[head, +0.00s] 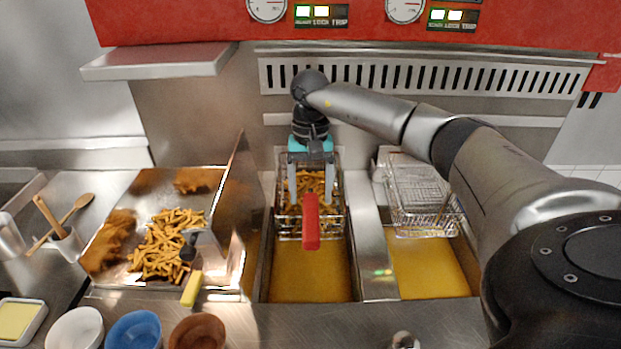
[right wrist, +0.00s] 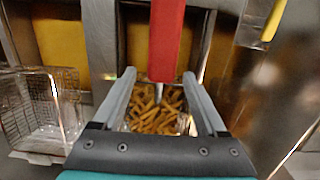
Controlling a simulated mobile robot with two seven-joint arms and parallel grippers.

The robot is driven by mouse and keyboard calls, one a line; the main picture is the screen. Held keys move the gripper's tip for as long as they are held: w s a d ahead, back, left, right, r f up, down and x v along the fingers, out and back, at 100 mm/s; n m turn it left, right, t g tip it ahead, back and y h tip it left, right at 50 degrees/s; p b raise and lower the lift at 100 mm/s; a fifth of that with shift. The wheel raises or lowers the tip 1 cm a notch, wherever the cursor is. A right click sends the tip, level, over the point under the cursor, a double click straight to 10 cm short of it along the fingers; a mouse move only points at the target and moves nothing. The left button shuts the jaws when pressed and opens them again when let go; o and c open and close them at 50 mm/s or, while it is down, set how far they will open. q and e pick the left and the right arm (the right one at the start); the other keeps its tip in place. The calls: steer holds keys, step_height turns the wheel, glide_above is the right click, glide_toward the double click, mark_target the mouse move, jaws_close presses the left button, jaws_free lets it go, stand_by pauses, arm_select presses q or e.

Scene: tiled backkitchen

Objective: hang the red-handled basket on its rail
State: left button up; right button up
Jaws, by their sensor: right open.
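The red-handled basket (head: 282,223) holds fries and sits at the back of the left fryer vat, above the yellow oil. Its red handle (head: 311,225) points toward the front; it also shows in the right wrist view (right wrist: 167,42). My right gripper (head: 313,194) is open over the basket, with a finger on either side and the handle's inner end between the fingertips in the right wrist view (right wrist: 159,76). The fingers look apart from the handle. A rail (head: 285,119) runs along the back wall; I cannot tell whether the basket hooks onto it. My left gripper is out of view.
An empty wire basket (head: 423,190) sits over the right vat (head: 430,268). A steel tray of fries (head: 120,205) with a yellow-handled scoop (head: 191,289) lies left. Bowls (head: 134,329) line the front left. My right arm crosses above the right side.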

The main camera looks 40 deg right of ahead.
step_height(320, 180, up, 15)
steer(key=w+d, duration=0.1)
steer(key=shift+w+p, duration=0.2)
steer(key=shift+p, duration=0.15)
steer(key=shift+r, duration=0.1)
